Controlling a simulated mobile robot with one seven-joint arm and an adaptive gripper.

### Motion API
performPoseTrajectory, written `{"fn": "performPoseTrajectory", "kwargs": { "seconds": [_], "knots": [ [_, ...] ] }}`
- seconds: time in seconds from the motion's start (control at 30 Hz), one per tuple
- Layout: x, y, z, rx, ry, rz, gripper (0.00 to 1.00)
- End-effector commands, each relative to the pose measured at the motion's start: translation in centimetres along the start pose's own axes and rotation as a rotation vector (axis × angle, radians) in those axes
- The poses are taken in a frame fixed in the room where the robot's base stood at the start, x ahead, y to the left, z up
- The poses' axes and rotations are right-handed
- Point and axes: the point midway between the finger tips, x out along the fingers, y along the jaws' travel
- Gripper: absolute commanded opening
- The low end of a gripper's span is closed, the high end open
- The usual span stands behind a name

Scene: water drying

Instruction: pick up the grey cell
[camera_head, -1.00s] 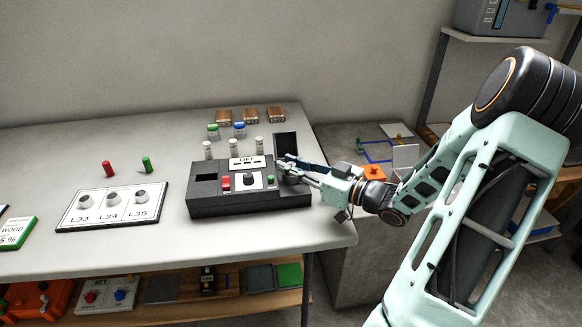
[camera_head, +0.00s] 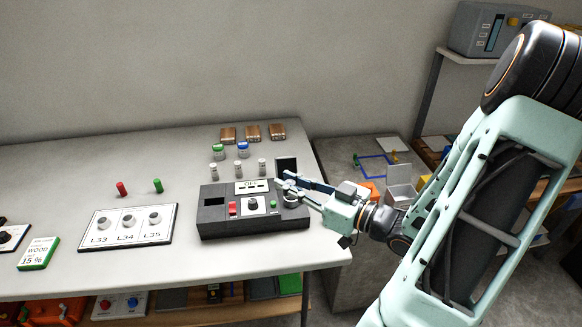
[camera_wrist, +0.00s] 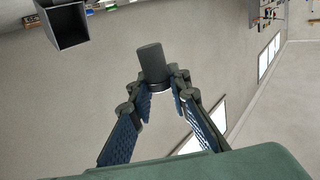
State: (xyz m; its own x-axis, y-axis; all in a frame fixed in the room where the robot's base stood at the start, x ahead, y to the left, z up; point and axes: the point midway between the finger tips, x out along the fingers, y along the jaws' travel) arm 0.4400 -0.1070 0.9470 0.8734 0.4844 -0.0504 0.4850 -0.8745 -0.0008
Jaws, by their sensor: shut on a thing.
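The grey cell (camera_wrist: 151,62) is a dark grey cylinder in the wrist view. My gripper (camera_wrist: 158,91) is shut on its lower end, with one finger on each side, and the cell stands out past the fingertips. In the head view my gripper (camera_head: 284,187) is over the right end of the black device (camera_head: 255,221). In that view I cannot clearly make out the cell between the fingers.
The black device has a red switch, a knob and a green button. Behind it stand several small vials (camera_head: 238,167) and a dark box (camera_head: 281,163). A white panel (camera_head: 127,241) with L33, L34 and L35 lies left.

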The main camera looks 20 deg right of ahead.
Motion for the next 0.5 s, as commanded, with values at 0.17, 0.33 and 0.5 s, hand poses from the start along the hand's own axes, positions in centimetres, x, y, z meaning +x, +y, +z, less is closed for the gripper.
{"fn": "performPoseTrajectory", "kwargs": {
  "seconds": [0.17,0.33,0.5],
  "knots": [
    [-2.0,-2.7,-2.0,0.003,0.002,0.003,0.00],
    [-2.3,-2.8,-2.2,0.004,0.003,0.004,0.00],
    [-2.6,-3.3,-2.5,0.005,0.003,0.003,0.00]
  ]
}}
